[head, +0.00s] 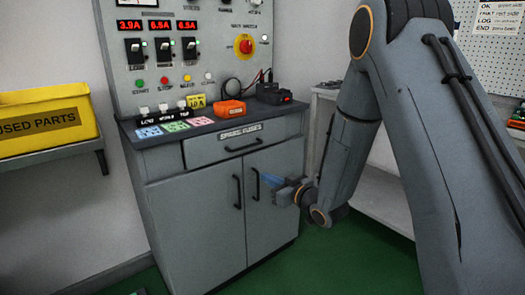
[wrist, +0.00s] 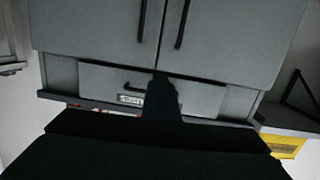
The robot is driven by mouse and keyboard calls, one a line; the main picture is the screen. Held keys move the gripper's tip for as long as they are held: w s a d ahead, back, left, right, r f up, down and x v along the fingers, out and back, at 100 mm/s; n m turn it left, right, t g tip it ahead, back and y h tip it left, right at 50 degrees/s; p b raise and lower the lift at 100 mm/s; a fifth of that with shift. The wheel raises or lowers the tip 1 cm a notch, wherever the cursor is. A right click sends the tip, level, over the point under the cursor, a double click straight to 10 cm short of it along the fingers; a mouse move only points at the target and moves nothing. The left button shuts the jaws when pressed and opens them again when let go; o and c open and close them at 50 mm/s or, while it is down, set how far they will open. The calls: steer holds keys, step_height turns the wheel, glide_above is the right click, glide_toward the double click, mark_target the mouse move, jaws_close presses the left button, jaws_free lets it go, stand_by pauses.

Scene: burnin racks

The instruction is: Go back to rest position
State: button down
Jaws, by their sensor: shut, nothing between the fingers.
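My gripper (head: 268,181) is in front of the right-hand door of the grey cabinet (head: 195,225), near its handle, in the head view. Whether it touches the door cannot be told. In the wrist view, which sees the cabinet upside down, my gripper (wrist: 162,82) is a dark narrow shape with its fingers together and nothing visible between them. My arm reaches down from the upper right of the head view. The doors and the spare fuses drawer (head: 230,145) look shut.
A control panel (head: 150,60) with red displays and an emergency stop (head: 245,44) rises above the worktop. An orange device (head: 229,109) and a black device (head: 273,94) lie on it. A yellow used parts bin (head: 45,118) stands left. A shelf unit (head: 375,195) is right. Green floor is open in front.

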steer(key=s+d+r+m+g+h, duration=0.2)
steer(key=s+d+r+g+h, duration=0.15)
steer(key=s, duration=1.05)
steer(key=s+d+r+m+g+h+p, duration=0.1)
steer(key=s+d+r+g+h, duration=0.3)
steer(key=s, duration=0.9)
steer(key=s+d+r+m+g+h, duration=0.15)
steer(key=s+g, duration=0.45)
steer(key=s, duration=0.8)
steer(key=d+r+m+p, duration=0.3)
steer(key=d+r+p, duration=0.5)
steer(key=p, duration=1)
steer(key=shift+d+r+h+p, duration=0.15)
steer(key=shift+r+h+p, duration=0.2)
steer(key=shift+r, duration=0.35)
